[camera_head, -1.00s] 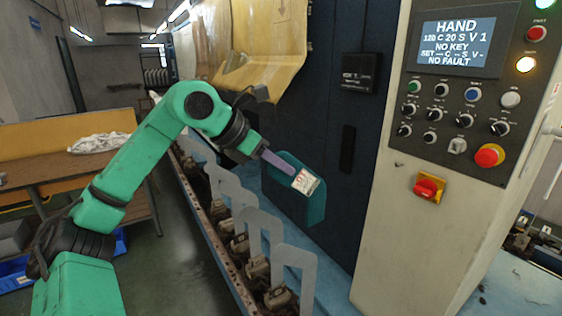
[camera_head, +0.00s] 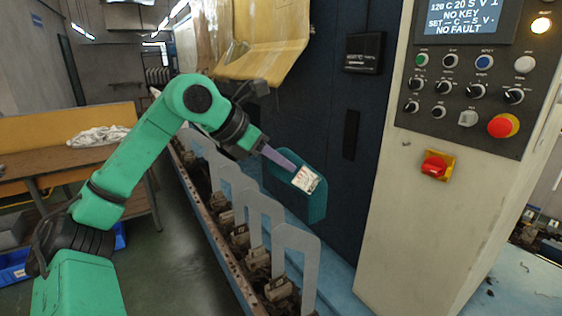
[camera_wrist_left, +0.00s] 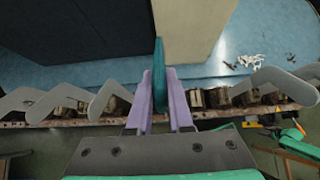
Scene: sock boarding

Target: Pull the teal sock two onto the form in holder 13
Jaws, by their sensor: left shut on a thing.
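The teal sock (camera_head: 312,205) hangs from my left gripper (camera_head: 290,167), with a white label (camera_head: 306,180) near the fingertip. In the left wrist view the sock (camera_wrist_left: 158,72) shows edge-on between the two purple fingers of my left gripper (camera_wrist_left: 159,100), which are shut on it. The grey flat forms stand upright in a row of holders; the nearest form (camera_head: 317,262) is below the sock in the head view. I cannot read the holder numbers, so I cannot tell which one is 13. The sock is apart from the forms. My right gripper is not in view.
A dark blue machine wall (camera_head: 345,210) stands close behind the sock. A beige control cabinet (camera_head: 415,230) with buttons is at the right. A wooden table (camera_head: 60,165) with a pale cloth heap (camera_head: 98,136) is at the left. The floor between is clear.

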